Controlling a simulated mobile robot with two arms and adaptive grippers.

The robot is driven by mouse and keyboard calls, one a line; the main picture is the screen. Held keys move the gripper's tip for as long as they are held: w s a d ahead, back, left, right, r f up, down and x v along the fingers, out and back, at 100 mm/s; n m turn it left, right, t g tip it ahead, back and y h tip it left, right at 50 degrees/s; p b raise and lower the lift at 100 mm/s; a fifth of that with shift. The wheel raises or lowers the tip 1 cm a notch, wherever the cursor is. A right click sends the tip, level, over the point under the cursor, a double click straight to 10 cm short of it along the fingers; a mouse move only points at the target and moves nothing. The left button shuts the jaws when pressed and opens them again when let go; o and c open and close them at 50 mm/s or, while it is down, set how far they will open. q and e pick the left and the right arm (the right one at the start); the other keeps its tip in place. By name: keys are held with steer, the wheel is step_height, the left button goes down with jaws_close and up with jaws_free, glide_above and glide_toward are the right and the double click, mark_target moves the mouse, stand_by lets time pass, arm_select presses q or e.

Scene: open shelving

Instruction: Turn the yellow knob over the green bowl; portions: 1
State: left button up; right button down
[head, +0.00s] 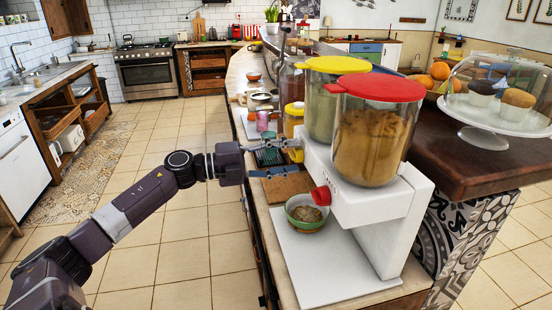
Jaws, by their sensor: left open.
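A white dispenser (395,205) on the counter carries two clear containers, the far one with a yellow lid (338,64) and the near one with a red lid (378,87). A red knob (321,195) sticks out at the front below the near container. The green bowl (292,214) holds some brownish food and stands on the dispenser's white base, below the red knob. My left gripper (295,158) is open, its fingers reaching toward the dispenser front below the yellow-lidded container. My right gripper is not in view.
A glass-domed cake stand (497,128) is on the raised wooden top at right. The tiled floor at left is clear.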

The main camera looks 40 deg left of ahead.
arm_select(q)
steer(key=v, duration=1.1)
steer(key=shift+s+a, duration=0.3)
stand_by(0.5)
